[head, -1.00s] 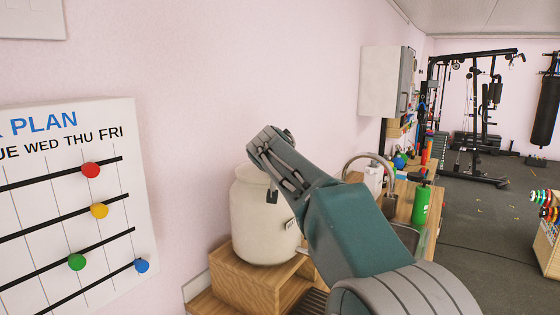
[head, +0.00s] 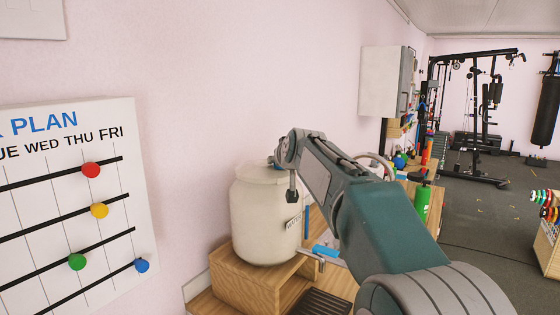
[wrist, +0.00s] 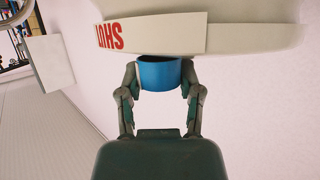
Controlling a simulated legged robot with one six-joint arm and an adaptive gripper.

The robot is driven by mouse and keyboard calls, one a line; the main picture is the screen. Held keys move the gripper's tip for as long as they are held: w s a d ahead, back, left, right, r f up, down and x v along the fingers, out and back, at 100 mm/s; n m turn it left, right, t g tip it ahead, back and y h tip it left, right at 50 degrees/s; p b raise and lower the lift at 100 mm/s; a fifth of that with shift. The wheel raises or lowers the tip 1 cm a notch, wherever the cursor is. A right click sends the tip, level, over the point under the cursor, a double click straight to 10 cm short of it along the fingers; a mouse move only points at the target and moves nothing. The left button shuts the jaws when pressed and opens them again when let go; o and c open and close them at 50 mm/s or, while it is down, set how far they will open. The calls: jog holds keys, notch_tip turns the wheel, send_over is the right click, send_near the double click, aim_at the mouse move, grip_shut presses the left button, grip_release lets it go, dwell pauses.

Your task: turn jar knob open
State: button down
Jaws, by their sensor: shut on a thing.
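The jar (head: 265,220) is a cream, rounded vessel standing upright on a wooden box, with a small label on its right side. In the wrist view, part of a pale body (wrist: 245,35) fills the top, with a label reading SHUT in red, upside down. A blue round knob (wrist: 158,74) sits below that label. My gripper (wrist: 160,88) has a finger on each side of the knob and is shut on it. In the head view, my gripper (head: 284,168) is at the jar's top right and hides most of the contact; only a speck of blue shows there.
The wooden box (head: 240,285) stands on a wooden counter against the pink wall. A blue-and-metal item (head: 325,251) lies right of the jar. A green bottle (head: 422,205) stands farther right. A white plan board (head: 75,210) hangs at left.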

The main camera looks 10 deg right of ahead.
jog(key=n+g+y, duration=0.1)
jog(key=n+y, duration=0.1)
jog(key=n+g+y, duration=0.1)
jog(key=n+y, duration=0.3)
jog(key=y, duration=0.1)
jog(key=shift+w+f+n+g, duration=0.1)
jog(key=shift+f+n+g, duration=0.2)
jog(key=shift+g, duration=0.1)
jog(key=n+g+y, duration=0.2)
jog(key=n+g, duration=0.1)
jog(key=shift+y, duration=0.4)
jog(key=shift+n+g+y, duration=0.7)
jog(key=shift+n+g, duration=0.5)
jog(key=shift+n, duration=0.1)
jog(key=shift+c, duration=1.3)
grip_release()
jog(key=shift+r, duration=0.15)
jog(key=shift+d, duration=0.2)
jog(key=shift+d, duration=0.15)
jog(key=s+d, duration=0.5)
jog(key=d, duration=0.6)
jog(key=shift+s+d+r, duration=0.15)
jog(key=shift+s+d, duration=0.05)
